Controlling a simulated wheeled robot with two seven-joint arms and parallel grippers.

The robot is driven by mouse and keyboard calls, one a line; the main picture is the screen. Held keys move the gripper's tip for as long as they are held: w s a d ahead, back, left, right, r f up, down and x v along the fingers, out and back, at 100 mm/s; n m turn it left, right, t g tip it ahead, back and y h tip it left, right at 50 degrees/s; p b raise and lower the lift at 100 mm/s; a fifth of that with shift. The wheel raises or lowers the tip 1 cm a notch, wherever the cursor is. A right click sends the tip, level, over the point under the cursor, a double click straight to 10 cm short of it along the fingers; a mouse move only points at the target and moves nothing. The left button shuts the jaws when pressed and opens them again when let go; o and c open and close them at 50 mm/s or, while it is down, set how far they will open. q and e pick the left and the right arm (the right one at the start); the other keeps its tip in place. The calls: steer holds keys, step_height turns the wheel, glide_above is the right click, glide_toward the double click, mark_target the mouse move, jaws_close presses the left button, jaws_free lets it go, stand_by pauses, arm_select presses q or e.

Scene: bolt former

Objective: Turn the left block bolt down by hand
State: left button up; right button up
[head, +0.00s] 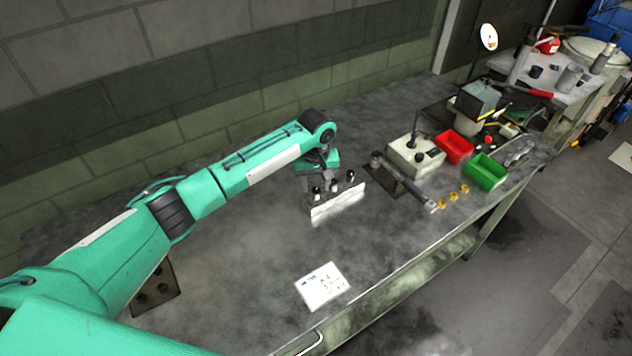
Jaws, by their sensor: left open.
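A pale metal block (338,205) stands on the grey workbench, with three dark bolts with light tops in a row along it. The left block bolt (317,193) is at its left end; the middle bolt (334,187) and the right bolt (350,176) stand beside it. My left gripper (312,182) points down at the left part of the block, by the left bolt. It is open. Whether its fingers are around or behind that bolt is too small to tell. My right gripper is not in view.
A wrench-like tool (410,185) lies on a dark plate right of the block, with several brass pieces (453,196) beyond. A grey control box (415,157), a red bin (454,147) and a green bin (485,170) stand farther right. A white card (322,286) lies near the front edge.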

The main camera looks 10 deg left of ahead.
arm_select(q)
steer(key=shift+f, duration=0.5)
steer(key=shift+c, duration=0.2)
jaws_close()
